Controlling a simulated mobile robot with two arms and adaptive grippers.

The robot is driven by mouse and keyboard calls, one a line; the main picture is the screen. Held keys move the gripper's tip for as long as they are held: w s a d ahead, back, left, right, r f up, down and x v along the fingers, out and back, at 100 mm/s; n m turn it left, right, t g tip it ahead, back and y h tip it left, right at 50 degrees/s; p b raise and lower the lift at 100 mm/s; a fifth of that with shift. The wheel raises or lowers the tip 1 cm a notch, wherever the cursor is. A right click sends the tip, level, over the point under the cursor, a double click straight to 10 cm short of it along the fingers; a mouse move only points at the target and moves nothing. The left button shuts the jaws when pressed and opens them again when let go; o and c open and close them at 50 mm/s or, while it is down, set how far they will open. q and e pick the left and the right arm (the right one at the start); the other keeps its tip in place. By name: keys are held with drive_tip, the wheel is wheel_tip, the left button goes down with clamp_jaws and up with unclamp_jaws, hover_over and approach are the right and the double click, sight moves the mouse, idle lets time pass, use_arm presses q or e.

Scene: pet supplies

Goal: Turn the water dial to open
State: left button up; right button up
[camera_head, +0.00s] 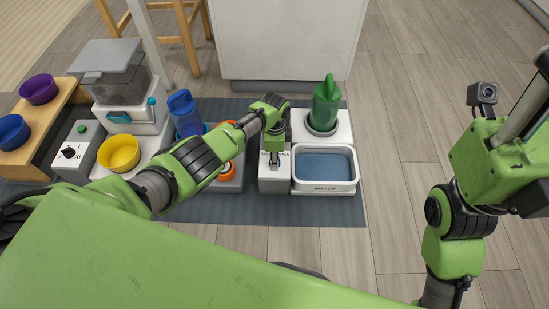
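The water station has a grey-white dial box (274,183) with dark lettering, partly covered, on its top. Beside it on the right is a basin of blue water (325,168). A green bottle (326,103) stands upright behind the basin. My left gripper (274,159) points down over the dial box, with its fingertips at the dial. The gripper hides most of the dial, so its setting is unclear. I cannot tell whether the fingers are closed on it. My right arm is raised at the right side, away from the station, and its fingertips do not show.
A blue bottle (186,114) and an orange ring (227,171) are left of the dial box, partly behind my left arm. Further left are a yellow bowl (119,153), a food dispenser (112,75) and a size-dial box (72,150). The floor right of the mat is clear.

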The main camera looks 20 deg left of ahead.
use_arm(q)
drive_tip(key=shift+d, duration=0.1)
idle(0.4)
drive_tip(key=o, duration=1.1)
wheel_tip(320, 180, up, 12)
